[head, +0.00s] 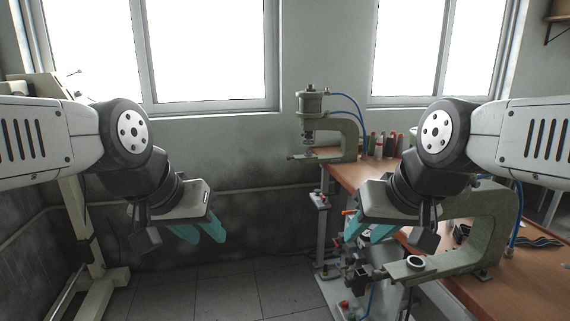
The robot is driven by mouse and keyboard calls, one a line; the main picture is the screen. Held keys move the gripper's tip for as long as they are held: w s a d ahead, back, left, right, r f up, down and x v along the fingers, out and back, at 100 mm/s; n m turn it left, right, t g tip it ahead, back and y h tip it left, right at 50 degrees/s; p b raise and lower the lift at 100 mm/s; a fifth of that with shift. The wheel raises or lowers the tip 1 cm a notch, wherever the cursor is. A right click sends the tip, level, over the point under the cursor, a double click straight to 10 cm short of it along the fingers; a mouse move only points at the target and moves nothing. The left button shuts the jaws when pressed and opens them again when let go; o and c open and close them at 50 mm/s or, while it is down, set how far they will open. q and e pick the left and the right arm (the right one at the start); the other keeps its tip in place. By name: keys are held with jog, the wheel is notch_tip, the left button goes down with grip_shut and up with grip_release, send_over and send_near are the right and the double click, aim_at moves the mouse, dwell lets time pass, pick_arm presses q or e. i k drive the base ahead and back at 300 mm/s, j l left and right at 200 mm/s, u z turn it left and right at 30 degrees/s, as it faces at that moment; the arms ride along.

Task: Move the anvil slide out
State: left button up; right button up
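Two green C-frame presses stand on the wooden bench at right. The far press (348,135) has a cylinder on top and a small flat plate (302,157) at the end of its lower arm, perhaps its anvil slide. The near press (490,235) has a dark round ring (415,262) on its lower arm; I cannot tell whether this is an anvil slide. My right arm and gripper hide its upper front. My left gripper (206,236) is open and empty, over the floor. My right gripper (369,236) is open and empty, left of the near press, apart from it.
The tiled floor (235,285) between my arms is clear.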

aim_at(305, 156)
jog(key=i, duration=0.15)
jog(key=z, duration=0.5)
jog(key=i+j+z, duration=0.45)
jog(key=j, duration=0.2)
jog(key=i+j+z, duration=0.2)
jog(key=j, duration=0.2)
jog(key=i+j, duration=0.35)
jog(key=i, duration=0.2)
jog(key=i+j, duration=0.35)
jog(key=i, duration=0.2)
